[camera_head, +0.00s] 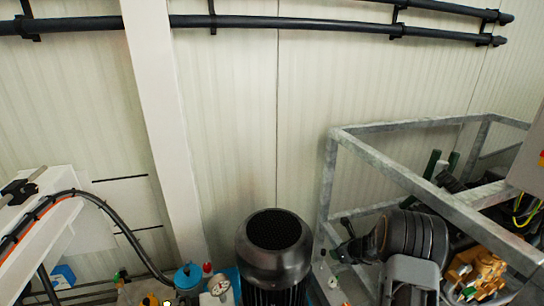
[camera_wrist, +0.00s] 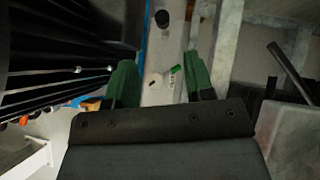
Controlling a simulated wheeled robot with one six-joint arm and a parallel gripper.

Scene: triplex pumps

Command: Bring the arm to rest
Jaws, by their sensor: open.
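My gripper (camera_wrist: 161,78) shows in the wrist view with its two green fingers apart and nothing held between them. In the head view two green finger-like tips (camera_head: 442,163) stand up behind the dark arm parts at the right, inside the outline of the grey metal frame. How far my gripper is from the frame I cannot tell.
A black motor (camera_head: 273,258) stands at the bottom middle. A galvanized frame (camera_head: 385,168) stands at the right, close around my arm in the picture. A gauge (camera_head: 219,288) and bottles (camera_head: 187,278) are left of the motor. Dark pipes (camera_head: 90,24) run along the wall.

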